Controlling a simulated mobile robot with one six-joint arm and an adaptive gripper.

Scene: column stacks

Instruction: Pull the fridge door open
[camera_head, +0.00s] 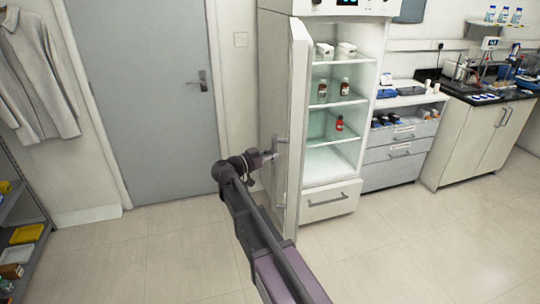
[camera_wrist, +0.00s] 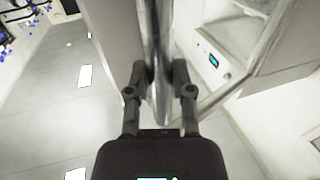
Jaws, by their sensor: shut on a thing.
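The white fridge (camera_head: 332,195) stands at the centre of the head view. Its door (camera_head: 299,110) is swung open at the left side, seen nearly edge-on, and the lit shelves inside show. My gripper (camera_head: 270,156) is at the door handle (camera_head: 283,141) on the door's outer side. In the wrist view, my gripper (camera_wrist: 160,75) has one finger on each side of the vertical metal handle bar (camera_wrist: 158,50) and is shut on it. The door panel (camera_wrist: 118,40) shows behind the bar. The exact contact at the handle is small in the head view.
Several bottles and white boxes (camera_head: 346,49) stand on the fridge shelves. A grey drawer cabinet (camera_head: 398,155) and a lab bench (camera_head: 475,130) stand to the right. A closed grey room door (camera_head: 145,100) is behind on the left. A shelf rack (camera_head: 22,235) is at far left. The floor (camera_head: 150,255) is clear.

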